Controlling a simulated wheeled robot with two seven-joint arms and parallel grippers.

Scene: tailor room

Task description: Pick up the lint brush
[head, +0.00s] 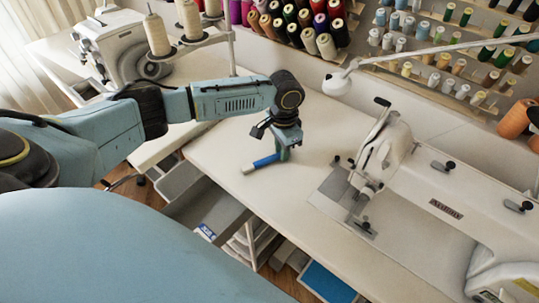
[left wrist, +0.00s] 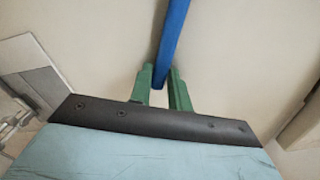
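The lint brush (head: 262,163) has a blue body with a pale end. In the head view it is at the white table's front left edge, its pale end toward the edge. My left gripper (head: 283,150) points down over its other end. The gripper hides part of the brush in the head view. I cannot tell whether it is clear of the table. My right gripper is not in view.
A white sewing machine (head: 440,195) stands on the table (head: 225,150) at the right. A serger (head: 125,48) with thread cones is at the back left. Thread racks line the wall, and a lamp head (head: 337,83) hangs behind. An open drawer (head: 205,205) is below the front edge.

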